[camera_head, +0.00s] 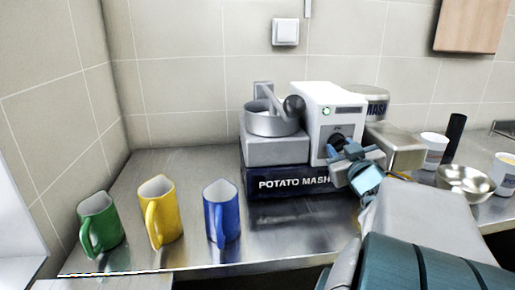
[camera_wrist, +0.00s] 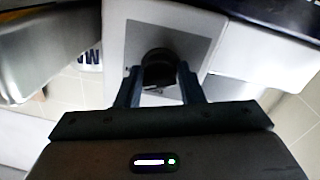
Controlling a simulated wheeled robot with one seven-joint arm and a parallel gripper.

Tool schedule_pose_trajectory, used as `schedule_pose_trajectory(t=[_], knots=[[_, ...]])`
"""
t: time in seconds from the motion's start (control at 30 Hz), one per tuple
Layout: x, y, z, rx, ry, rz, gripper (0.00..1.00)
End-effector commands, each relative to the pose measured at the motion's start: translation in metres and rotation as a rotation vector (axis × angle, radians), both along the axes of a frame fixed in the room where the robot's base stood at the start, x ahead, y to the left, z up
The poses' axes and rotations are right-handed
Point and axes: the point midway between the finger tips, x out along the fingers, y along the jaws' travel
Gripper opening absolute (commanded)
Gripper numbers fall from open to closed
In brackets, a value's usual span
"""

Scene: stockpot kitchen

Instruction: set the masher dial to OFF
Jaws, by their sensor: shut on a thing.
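The potato masher (camera_head: 319,112) is a white and grey machine on a dark blue base lettered "POTATO MASH". The black dial (camera_head: 337,142) is on the lower front panel, partly hidden by my gripper (camera_head: 350,152). In the wrist view the dark round dial (camera_wrist: 158,68) sits on a grey square plate, between the two fingers of my gripper (camera_wrist: 160,78). The fingers are shut on the dial from both sides. The dial's markings and pointer are too small or hidden to read.
Green (camera_head: 99,224), yellow (camera_head: 159,210) and blue (camera_head: 222,209) mugs stand left on the steel counter (camera_head: 190,160). A metal bowl (camera_head: 464,181), a white cup (camera_head: 434,148) and a black cylinder (camera_head: 455,135) stand to the right. A metal box (camera_head: 397,150) is close beside the masher.

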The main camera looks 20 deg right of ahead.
Motion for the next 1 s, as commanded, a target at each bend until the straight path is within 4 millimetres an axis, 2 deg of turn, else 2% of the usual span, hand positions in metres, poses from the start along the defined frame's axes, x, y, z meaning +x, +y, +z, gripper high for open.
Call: schedule_pose_trajectory(t=[0.03,0.2,1.0], knots=[[0.0006,0.0014,-0.0054,-0.034,0.009,0.003,0.12],[0.0004,0.0011,-0.0065,-0.180,0.043,0.003,0.12],[0.0001,-0.0011,-0.0061,-0.876,0.213,0.004,0.12]])
